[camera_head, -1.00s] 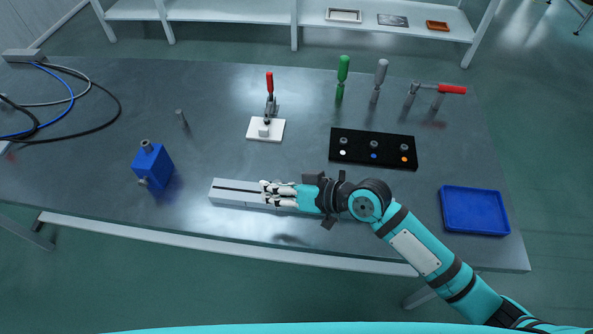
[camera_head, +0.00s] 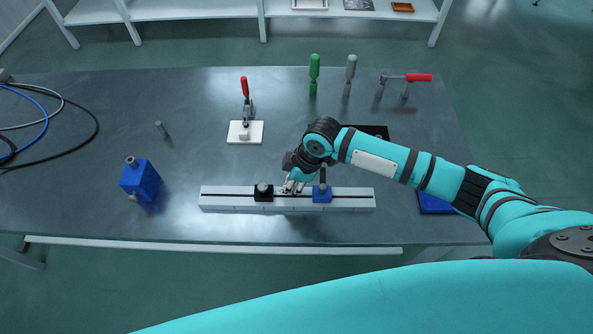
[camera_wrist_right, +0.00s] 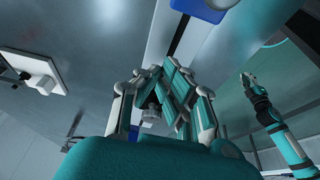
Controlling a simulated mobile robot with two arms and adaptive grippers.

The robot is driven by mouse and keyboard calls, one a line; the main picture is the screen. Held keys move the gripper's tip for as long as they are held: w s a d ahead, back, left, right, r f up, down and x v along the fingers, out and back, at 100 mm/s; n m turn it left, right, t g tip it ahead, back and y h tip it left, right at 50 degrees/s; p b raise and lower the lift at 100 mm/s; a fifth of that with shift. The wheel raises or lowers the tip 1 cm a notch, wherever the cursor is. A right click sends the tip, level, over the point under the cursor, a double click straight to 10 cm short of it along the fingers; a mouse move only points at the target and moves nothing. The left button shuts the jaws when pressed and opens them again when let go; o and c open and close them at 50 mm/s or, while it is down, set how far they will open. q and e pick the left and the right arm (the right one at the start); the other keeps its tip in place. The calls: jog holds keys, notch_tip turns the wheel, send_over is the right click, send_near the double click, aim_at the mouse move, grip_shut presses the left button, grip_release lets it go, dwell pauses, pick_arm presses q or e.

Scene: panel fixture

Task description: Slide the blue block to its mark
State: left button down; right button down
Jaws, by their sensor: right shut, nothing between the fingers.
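The blue block (camera_head: 322,194) sits on a pale slotted rail (camera_head: 225,198), right of its middle, with a dark post on top. In the right wrist view, a blue block (camera_wrist_right: 202,8) shows at the top edge, partly cut off. A black block (camera_head: 263,193) with a grey knob sits on the rail to the left. My right gripper (camera_head: 290,187) is shut and empty, low over the rail between the two blocks. Contact with the blue block cannot be told. My left gripper (camera_wrist_right: 246,80) shows small in the right wrist view. No mark can be made out.
A white-based toggle clamp (camera_head: 245,132) stands behind the rail. A blue fixture (camera_head: 140,182) stands to the left, near cables (camera_head: 85,140). A blue tray (camera_head: 432,203) and a black panel (camera_head: 375,130) are partly hidden by my right arm.

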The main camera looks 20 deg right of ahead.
aim_at(322, 194)
jog(key=d+p, duration=0.1)
jog(key=s+d, duration=0.1)
jog(key=d, duration=0.1)
jog(key=shift+d+p, duration=0.1)
jog(key=shift+p, duration=0.3)
jog(key=shift+s+d+f, duration=0.15)
jog(key=shift+d, duration=0.2)
jog(key=shift+a, duration=0.1)
jog(key=shift+d+p, duration=0.45)
jog(key=shift+d, duration=0.1)
jog(key=shift+s+d, duration=0.15)
jog(key=shift+d, duration=0.05)
jog(key=shift+a, duration=0.15)
